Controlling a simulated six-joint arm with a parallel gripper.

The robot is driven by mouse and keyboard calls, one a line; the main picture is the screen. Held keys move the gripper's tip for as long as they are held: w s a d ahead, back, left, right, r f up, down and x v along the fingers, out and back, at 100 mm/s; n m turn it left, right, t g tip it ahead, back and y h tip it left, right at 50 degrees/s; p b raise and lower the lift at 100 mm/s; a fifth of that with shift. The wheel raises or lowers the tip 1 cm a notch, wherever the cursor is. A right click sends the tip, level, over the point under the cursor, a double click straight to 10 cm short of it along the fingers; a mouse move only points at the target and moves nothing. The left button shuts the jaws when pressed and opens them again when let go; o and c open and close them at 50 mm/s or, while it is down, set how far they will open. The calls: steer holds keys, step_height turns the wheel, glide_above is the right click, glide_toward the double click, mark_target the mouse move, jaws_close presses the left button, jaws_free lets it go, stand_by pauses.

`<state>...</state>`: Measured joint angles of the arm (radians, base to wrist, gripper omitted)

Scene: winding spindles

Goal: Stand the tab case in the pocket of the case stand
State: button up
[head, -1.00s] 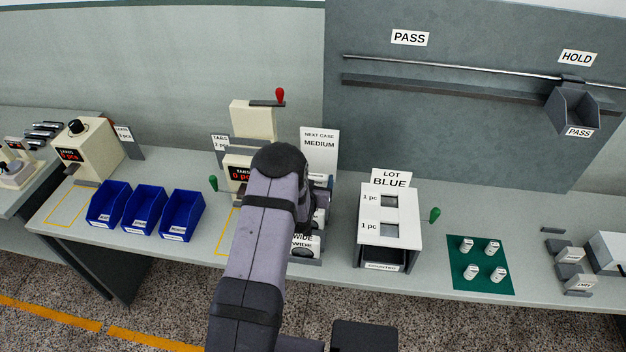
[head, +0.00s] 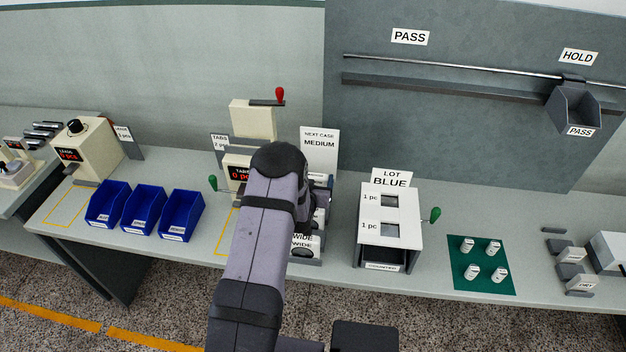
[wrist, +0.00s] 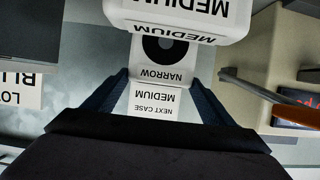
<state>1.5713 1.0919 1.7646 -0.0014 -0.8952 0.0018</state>
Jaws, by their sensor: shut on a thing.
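My gripper (wrist: 162,82) is shut, its dark fingers pointing up the wrist view. In the head view my arm hides the case and most of the grip. The stand with the WIDE labels (head: 303,240) is partly behind my arm, below the NEXT CASE MEDIUM card (head: 319,150). A white piece marked NARROW (wrist: 166,74) with a round black part shows between the fingers, farther off.
A cream machine (head: 252,120) with a red-knobbed lever stands close on the left. The white LOT BLUE box (head: 390,215) is on the right, with a green knob at its side. Blue bins (head: 182,217) stand farther left. A green mat (head: 480,283) bears small white pieces.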

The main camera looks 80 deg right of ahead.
steer(key=shift+f+b, duration=0.9)
steer(key=shift+b, duration=0.15)
stand_by(0.4)
steer(key=shift+r, duration=0.2)
steer(key=shift+r, duration=0.4)
steer(key=shift+b, duration=0.45)
stand_by(2.2)
steer(key=shift+f+b, duration=0.7)
steer(key=o, duration=1.6)
steer(key=shift+r, duration=0.1)
steer(key=shift+c, duration=0.2)
